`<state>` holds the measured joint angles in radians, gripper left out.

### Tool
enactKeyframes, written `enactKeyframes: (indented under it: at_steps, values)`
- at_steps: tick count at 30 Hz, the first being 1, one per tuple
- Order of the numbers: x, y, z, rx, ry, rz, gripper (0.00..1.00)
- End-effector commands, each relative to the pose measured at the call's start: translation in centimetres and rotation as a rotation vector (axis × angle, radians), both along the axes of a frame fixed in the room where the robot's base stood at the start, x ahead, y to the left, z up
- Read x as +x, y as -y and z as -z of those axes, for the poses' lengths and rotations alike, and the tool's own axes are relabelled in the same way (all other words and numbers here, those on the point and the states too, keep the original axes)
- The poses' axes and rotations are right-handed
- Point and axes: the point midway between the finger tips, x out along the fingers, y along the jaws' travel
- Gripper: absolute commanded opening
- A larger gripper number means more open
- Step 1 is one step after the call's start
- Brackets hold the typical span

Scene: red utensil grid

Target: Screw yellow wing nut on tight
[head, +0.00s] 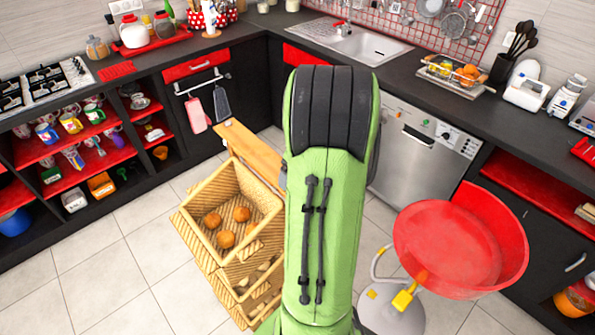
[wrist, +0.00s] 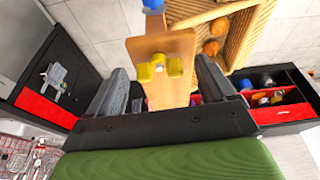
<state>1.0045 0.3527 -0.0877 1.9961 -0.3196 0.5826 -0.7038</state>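The yellow wing nut (wrist: 159,67) sits on a wooden board (wrist: 165,45) in the wrist view, its two wings spread left and right. My gripper (wrist: 161,70) is open, with one dark finger on each side of the wing nut and a visible gap to each. I cannot tell whether the fingertips are level with the nut or above it. A blue part (wrist: 153,4) shows farther along the board at the top edge. In the head view the wooden board (head: 250,150) is partly hidden by my green arm, and the wing nut and gripper are hidden.
A wicker basket (head: 196,222) with several round rolls stands left of my arm. A red stool (head: 460,245) stands to the right. Dark counters (head: 255,62) and a dishwasher (head: 415,150) close off the back. Tiled floor (head: 125,262) is free at the left.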

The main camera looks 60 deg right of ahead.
Motion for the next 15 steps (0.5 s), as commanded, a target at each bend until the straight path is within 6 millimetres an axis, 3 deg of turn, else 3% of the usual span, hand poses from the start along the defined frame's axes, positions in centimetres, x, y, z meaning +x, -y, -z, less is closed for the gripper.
enactKeyframes:
  at_steps: [8, 15]
  values:
    - [-0.1, 0.1, -0.7, -0.003, 0.001, 0.000, 0.83]
    - [-1.8, -0.2, -6.5, -0.007, 0.005, 0.000, 0.83]
